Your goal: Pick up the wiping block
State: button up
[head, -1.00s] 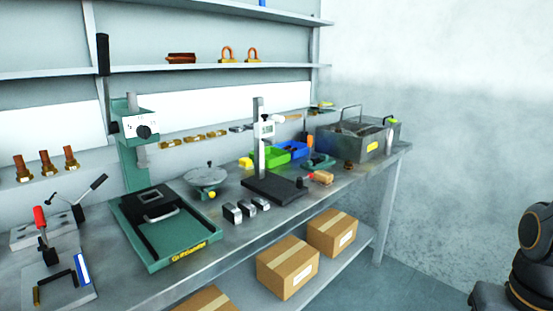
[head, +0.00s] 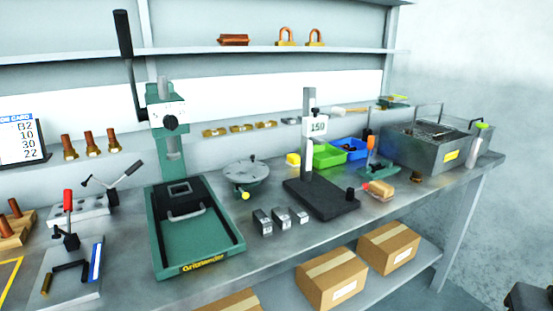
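No thing is clearly marked as the wiping block. A small tan block with a rounded top (head: 381,190) lies on the bench right of the black-based height gauge, near the front edge, and may be it. A small yellow block (head: 293,159) sits left of the green bin and is too small to identify. My gripper is not in view. Only a dark bit of my arm shows at the bottom right corner, far from the bench top.
The metal bench (head: 330,237) holds a green press (head: 200,235), a height gauge (head: 320,197), several steel blocks (head: 280,219), a green bin (head: 325,155), a blue bin (head: 352,148) and a grey metal tank (head: 425,150). Cardboard boxes (head: 331,279) stand on the lower shelf.

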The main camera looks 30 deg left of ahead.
aim_at(293, 160)
jog(key=u, duration=0.65)
jog(key=i, duration=0.6)
jog(key=u, duration=0.7)
